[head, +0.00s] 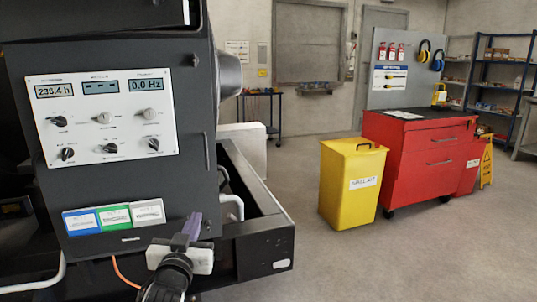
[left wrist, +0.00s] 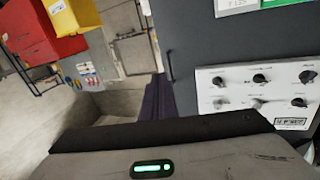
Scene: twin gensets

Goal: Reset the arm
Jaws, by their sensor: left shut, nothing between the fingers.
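My left gripper (head: 193,224) is in the lower middle of the head view, its dark purple fingers shut and empty. It is in front of the lower right corner of the dark genset cabinet (head: 185,85); I cannot tell whether it touches. In the left wrist view the closed fingers (left wrist: 157,101) point away over the grey body. The white control panel (head: 102,117) with two lit readouts, one dark display and several black and white knobs is on the cabinet. It also shows in the left wrist view (left wrist: 259,97), turned over. My right gripper is not in view.
Blue, green and white labels (head: 115,217) are below the panel. A black genset base frame (head: 255,225) juts out beside my gripper. A yellow spill-kit bin (head: 348,185) and red tool cabinet (head: 418,155) stand to the right. The grey floor (head: 330,260) in front is clear.

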